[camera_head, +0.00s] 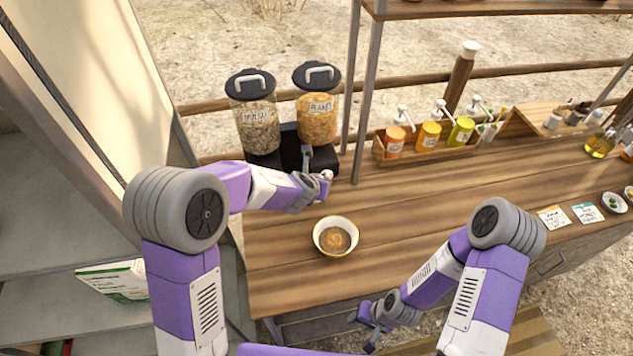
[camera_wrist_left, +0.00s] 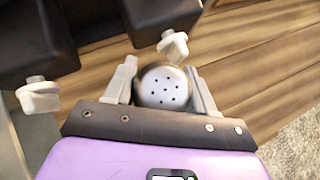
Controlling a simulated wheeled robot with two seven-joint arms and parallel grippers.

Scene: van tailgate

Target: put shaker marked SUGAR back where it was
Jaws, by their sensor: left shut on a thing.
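The shaker (camera_wrist_left: 163,87) shows in the left wrist view as a round, pale metal lid with several dark holes. My left gripper (camera_wrist_left: 160,92) is shut on it, one finger on each side. In the head view my left gripper (camera_head: 324,183) is over the counter, just in front of the dispensers, and little of the shaker can be made out. Its SUGAR marking is not visible. My right gripper (camera_head: 368,328) is low by the counter's front edge, with its fingers apart and nothing between them.
Two dispensers, one of oats (camera_head: 256,125) and one of flakes (camera_head: 317,112), stand on a black base at the back left. A bowl (camera_head: 336,236) sits in front on the wooden counter (camera_head: 420,210). A wooden rack (camera_head: 425,153) holds pump bottles behind. The middle counter is clear.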

